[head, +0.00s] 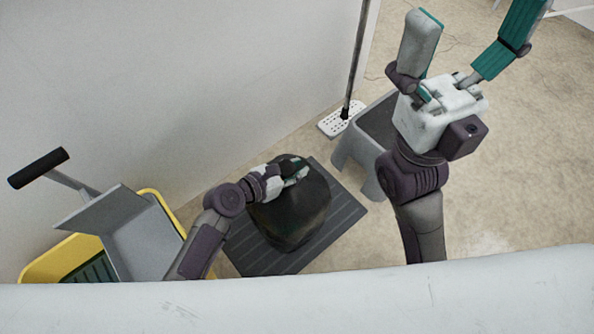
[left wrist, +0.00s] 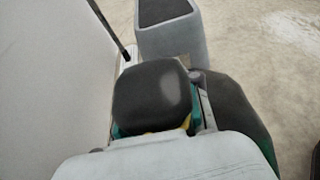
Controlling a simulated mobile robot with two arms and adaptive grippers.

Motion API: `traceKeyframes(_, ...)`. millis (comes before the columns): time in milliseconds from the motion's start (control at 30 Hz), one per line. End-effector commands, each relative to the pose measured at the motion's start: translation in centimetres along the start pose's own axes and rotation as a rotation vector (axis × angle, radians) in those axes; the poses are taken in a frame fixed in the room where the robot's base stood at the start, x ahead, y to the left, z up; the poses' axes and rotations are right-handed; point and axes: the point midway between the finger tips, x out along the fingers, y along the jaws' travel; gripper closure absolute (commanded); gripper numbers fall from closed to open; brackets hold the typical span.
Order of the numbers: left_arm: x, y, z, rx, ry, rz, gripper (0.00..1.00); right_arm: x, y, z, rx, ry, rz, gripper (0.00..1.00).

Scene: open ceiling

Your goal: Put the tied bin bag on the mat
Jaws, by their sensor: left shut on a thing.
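The black bin bag (head: 292,215) is a rounded, full bundle over the dark grey ribbed mat (head: 345,212) on the floor by the wall. Its outline lies mostly within the mat; I cannot tell if its underside touches. My left gripper (head: 296,172) is shut on the top of the bag, hiding the knot. In the left wrist view, part of the bag (left wrist: 238,108) shows to the right, behind my gripper. My right gripper (head: 466,50) is raised at the upper right, its fingers wide apart and empty.
A grey step stool (head: 352,152) with a dark top stands just beyond the mat. A mop (head: 343,118) leans behind it. A yellow mop bucket (head: 48,262) with a grey wringer (head: 145,240) stands at the left by the wall. Open floor lies to the right.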

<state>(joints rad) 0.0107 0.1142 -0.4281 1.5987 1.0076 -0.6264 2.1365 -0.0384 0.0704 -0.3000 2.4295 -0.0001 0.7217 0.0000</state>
Motion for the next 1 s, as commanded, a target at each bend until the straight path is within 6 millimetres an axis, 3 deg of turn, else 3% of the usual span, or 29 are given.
traceKeyframes(367, 0.1, 0.1, 0.1, 0.001, -0.007, 0.002, 1.00, 0.1, 0.0, 0.0, 0.000, 0.002, -0.001, 0.05)
traceKeyframes(400, 0.1, 0.0, -0.2, 0.000, -0.001, 0.000, 0.64, 0.1, 0.0, 0.0, 0.000, 0.002, -0.001, 0.05)
traceKeyframes(533, 0.1, 0.0, -0.2, 0.000, 0.000, 0.000, 0.43, 0.1, 0.0, 0.0, 0.000, 0.002, -0.002, 0.05)
traceKeyframes(867, 0.0, 0.0, 0.1, 0.001, -0.001, 0.000, 0.43, 0.2, 0.0, 0.0, 0.000, 0.003, -0.001, 0.05)
traceKeyframes(1000, -1.6, 0.0, 0.2, -0.002, 0.003, 0.001, 0.43, 0.5, 0.1, -0.2, 0.001, -0.005, 0.006, 0.05)
